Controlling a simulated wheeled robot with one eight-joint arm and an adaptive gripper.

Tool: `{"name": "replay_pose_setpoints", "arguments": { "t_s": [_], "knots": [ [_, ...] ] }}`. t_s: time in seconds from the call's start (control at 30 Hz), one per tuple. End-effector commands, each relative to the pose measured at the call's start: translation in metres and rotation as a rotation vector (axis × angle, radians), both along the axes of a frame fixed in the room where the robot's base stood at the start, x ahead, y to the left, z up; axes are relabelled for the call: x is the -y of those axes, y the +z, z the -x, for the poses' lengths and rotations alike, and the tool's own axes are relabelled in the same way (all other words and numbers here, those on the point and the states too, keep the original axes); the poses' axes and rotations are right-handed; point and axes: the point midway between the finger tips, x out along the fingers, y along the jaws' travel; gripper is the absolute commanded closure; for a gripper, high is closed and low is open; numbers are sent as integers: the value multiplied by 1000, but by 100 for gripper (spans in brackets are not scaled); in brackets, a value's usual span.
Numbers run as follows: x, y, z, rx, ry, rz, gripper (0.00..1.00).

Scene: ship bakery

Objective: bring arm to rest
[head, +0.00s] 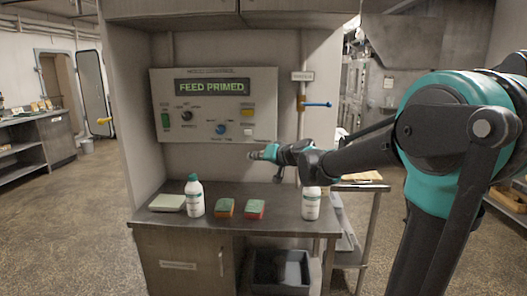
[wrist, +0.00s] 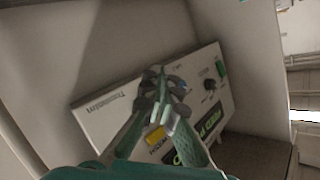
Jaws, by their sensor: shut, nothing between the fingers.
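My arm reaches in from the right in the head view, and my gripper (head: 258,154) is above the counter, in front of the lower part of the control panel (head: 165,97). My gripper is shut and empty. In the wrist view the gripper's fingertips (wrist: 160,75) come together over the tilted panel (wrist: 90,115) and hide part of it. The panel's screen (head: 211,87) reads "FEED PRIMED". Below it are knobs, a green switch (head: 166,120) and a yellow button (head: 247,112). I cannot tell from these views whether the fingertips touch the panel.
On the steel counter (head: 160,219) stand a green-capped bottle (head: 195,199), two sponges (head: 225,208) and (head: 255,209), a pale folded cloth (head: 167,203) and a second white bottle (head: 311,205). A blue-handled valve (head: 317,104) is right of the panel. A dark bin (head: 280,272) sits below.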

Motion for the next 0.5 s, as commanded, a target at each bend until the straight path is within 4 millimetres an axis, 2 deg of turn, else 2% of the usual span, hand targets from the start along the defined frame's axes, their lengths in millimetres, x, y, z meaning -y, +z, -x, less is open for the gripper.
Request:
{"name": "replay_pose_setpoints", "arguments": {
  "t_s": [0.03, 0.2, 0.37, 0.5],
  "knots": [
    [15, -24, 21, -30, 4, 53, 100],
    [66, -107, 90, -167, -1, 238, 100],
    [120, -178, 155, -311, -49, 405, 100],
    [172, -233, 215, -441, -125, 543, 100]
  ]
}}
